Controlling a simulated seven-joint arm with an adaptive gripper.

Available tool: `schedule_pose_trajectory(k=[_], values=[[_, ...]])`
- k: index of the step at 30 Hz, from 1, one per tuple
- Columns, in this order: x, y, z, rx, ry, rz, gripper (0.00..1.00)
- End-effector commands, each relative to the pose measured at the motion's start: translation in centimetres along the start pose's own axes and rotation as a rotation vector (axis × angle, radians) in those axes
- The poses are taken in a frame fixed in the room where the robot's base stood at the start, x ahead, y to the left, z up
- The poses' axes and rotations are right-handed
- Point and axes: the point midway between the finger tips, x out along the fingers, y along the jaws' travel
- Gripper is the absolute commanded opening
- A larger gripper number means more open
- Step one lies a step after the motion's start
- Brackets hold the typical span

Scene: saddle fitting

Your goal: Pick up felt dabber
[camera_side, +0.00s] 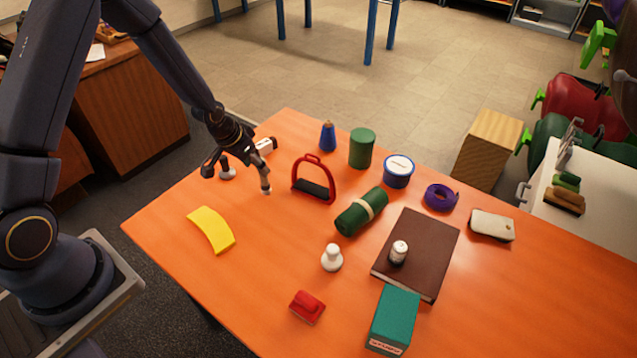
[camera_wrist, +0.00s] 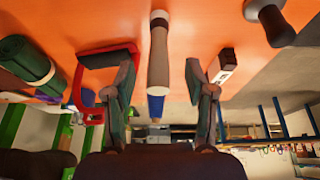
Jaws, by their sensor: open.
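The felt dabber (camera_side: 265,179) appears to be a slim beige stick with a dark band and a white end, upright with the white end down at the table. In the wrist view, which is upside down, the dabber (camera_wrist: 158,52) lies between the two fingers of my gripper (camera_wrist: 161,78). Gaps show on both sides of it, so the fingers are apart and not touching it. In the side view my gripper (camera_side: 240,148) is low over the table's left part, by the dabber's upper end, which it partly hides.
A red stirrup (camera_side: 303,165) stands just right of the dabber. A white box (camera_side: 266,146) is behind, and a dark-knobbed piece (camera_side: 227,173) is to the left. A blue bottle (camera_side: 328,139) and green roll (camera_side: 354,219) are farther right. Free table (camera_side: 262,262) lies in front.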

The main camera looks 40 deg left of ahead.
Motion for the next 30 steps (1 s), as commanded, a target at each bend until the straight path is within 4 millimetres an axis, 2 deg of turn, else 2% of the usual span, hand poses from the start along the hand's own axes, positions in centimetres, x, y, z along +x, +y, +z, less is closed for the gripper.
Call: schedule_pose_trajectory(k=[11, 20, 30], values=[[4.9, 0.2, 0.0, 0.001, 0.0, 0.001, 0.55], [5.3, 0.1, 0.0, 0.0, 0.001, 0.0, 0.54], [5.3, 0.1, 0.0, 0.0, 0.001, 0.0, 0.18]])
